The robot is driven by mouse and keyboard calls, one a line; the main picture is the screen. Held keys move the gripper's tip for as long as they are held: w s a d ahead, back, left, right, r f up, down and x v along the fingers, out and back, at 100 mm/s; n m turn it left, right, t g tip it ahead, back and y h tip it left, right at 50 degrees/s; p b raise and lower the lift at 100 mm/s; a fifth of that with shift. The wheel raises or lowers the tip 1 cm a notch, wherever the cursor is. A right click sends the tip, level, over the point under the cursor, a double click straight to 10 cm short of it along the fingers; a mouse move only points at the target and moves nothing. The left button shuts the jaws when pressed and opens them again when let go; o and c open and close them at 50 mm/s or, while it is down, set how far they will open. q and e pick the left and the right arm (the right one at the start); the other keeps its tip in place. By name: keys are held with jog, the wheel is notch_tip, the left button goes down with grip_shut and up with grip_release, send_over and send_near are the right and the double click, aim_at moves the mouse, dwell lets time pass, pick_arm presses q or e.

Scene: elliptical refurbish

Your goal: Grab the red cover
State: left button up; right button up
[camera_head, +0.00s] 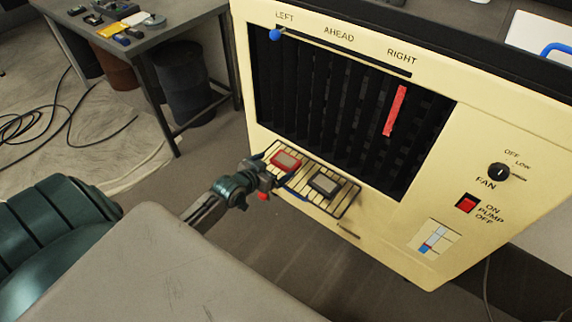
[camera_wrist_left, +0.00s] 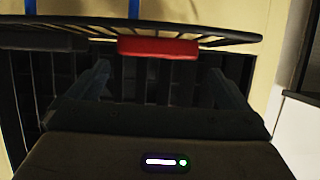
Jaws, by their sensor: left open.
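The red cover (camera_head: 286,160), a small block with a pale grey top, lies on the left part of a slatted shelf (camera_head: 345,208) on the front of a cream cooler. My left gripper (camera_head: 274,180) is open at the shelf's front left edge, just below the cover in the head view. In the left wrist view the red cover (camera_wrist_left: 158,48) shows in front of the gap between my open fingers (camera_wrist_left: 160,74), at the shelf's edge. I see no grip on it. My right gripper is not in view.
A dark-topped block (camera_head: 324,184) sits right of the cover on the shelf. The cooler (camera_head: 430,190) has a black grille, a red strip (camera_head: 395,110), a fan knob (camera_head: 499,172) and a red pump switch (camera_head: 467,203). A grey table (camera_head: 185,30) with small items stands at the back left.

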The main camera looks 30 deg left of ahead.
aim_at(286, 159)
pick_arm(q)
jog(key=b+x, duration=0.1)
jog(key=x, duration=0.5)
jog(key=shift+w+d+f, duration=0.15)
jog(key=shift+w+d, duration=0.05)
jog(key=shift+w, duration=0.05)
jog(key=c, duration=1)
jog(key=shift+o, duration=0.2)
